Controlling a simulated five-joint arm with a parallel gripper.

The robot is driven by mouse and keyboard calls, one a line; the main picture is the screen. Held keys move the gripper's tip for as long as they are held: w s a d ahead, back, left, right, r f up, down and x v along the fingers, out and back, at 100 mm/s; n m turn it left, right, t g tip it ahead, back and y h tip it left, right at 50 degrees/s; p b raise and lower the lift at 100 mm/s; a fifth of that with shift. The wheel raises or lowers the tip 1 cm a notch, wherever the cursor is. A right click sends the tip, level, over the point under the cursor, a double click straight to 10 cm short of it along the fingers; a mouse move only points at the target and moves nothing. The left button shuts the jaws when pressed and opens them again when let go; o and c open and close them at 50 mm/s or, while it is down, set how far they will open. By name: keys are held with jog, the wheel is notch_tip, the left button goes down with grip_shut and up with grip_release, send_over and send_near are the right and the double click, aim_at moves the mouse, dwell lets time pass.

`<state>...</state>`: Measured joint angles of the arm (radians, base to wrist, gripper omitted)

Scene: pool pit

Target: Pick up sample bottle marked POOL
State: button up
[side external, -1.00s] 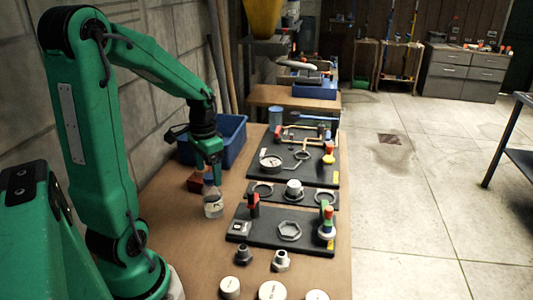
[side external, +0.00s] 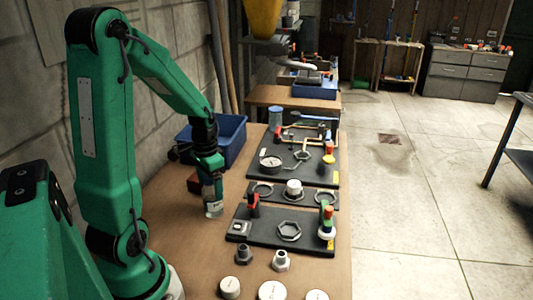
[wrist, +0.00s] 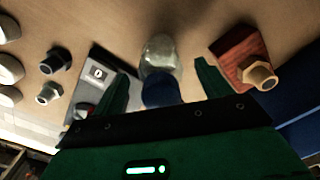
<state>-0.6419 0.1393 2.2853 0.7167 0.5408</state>
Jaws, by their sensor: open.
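A small clear bottle (side external: 214,210) stands on the brown bench top, left of the black fixture plates. In the wrist view the bottle (wrist: 158,52) shows a pale, glassy body and a dark blue cap (wrist: 160,93). I cannot read any marking on it. My gripper (side external: 211,187) is right over the bottle in the side view and hides its upper part. In the wrist view my gripper (wrist: 160,78) is open, with one finger on each side of the bottle's cap end and visible gaps between.
A red block with a hex fitting (wrist: 245,55) lies close to the right finger. A black plate with a switch (wrist: 98,73) is close to the left finger. A blue bin (side external: 236,142) stands behind the gripper. Several fittings and white caps (side external: 271,290) sit at the near end.

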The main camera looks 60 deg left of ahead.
jog(key=c, duration=1.4)
jog(key=shift+r, duration=0.15)
jog(key=shift+r, duration=4.95)
